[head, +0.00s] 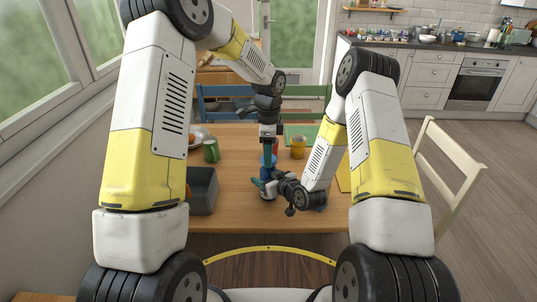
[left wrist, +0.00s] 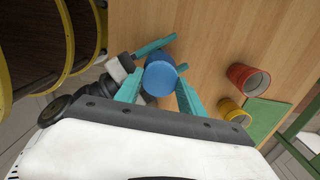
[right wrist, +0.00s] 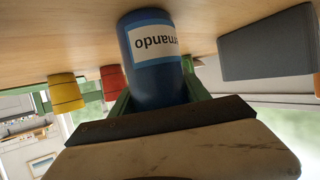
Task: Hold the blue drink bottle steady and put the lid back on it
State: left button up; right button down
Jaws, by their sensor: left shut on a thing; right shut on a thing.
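The blue drink bottle (right wrist: 155,75) stands upright on the wooden table, with a white name label on its side in the right wrist view. My right gripper (head: 268,186) is shut around its body from the side. My left gripper (head: 269,152) points straight down over the bottle, its teal fingers shut on the blue lid (left wrist: 166,79). The lid lies over the bottle's top in the left wrist view. The fingers hide the join, so I cannot tell whether lid and bottle touch. The bottle shows only partly between the grippers in the head view (head: 267,172).
A grey bin (head: 202,190) and a green can (head: 211,151) stand left of the bottle. A yellow cup (head: 298,148) and a red cup (left wrist: 248,79) stand beyond it, near a green mat (left wrist: 268,112). A pale chair (head: 455,185) is at the right.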

pick_arm(q)
jog(key=shift+f, duration=0.45)
jog(key=m, duration=0.3)
jog(key=shift+m, duration=0.4)
jog(key=m, duration=0.4)
jog(key=shift+m, duration=0.4)
jog(key=m, duration=0.5)
jog(key=shift+f, duration=0.1)
jog(key=m, duration=1.2)
